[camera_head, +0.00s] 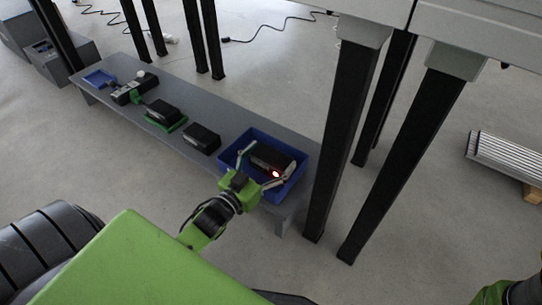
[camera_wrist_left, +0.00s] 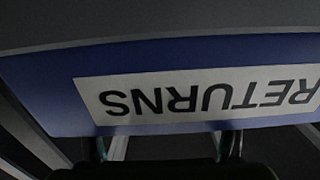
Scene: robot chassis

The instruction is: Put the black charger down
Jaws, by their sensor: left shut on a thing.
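My left gripper (camera_head: 262,168) is shut on a black charger (camera_head: 270,156), one finger on each side of it. The charger is in or just above the blue bin (camera_head: 250,133) at the right end of the low grey bench; I cannot tell whether it touches the bin floor. A small red light glows by its right end. In the left wrist view the bin's blue wall (camera_wrist_left: 50,95) carries a white upside-down label reading RETURNS (camera_wrist_left: 205,92). A dark edge, probably the charger, shows at the bottom (camera_wrist_left: 160,171). My right gripper is not in view.
Another black charger (camera_head: 202,139) lies on the bench (camera_head: 225,118) left of the bin, and one (camera_head: 163,110) on a green holder farther left. A small blue tray (camera_head: 99,78) is at the far end. Black table legs (camera_head: 340,140) stand close right of the bin.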

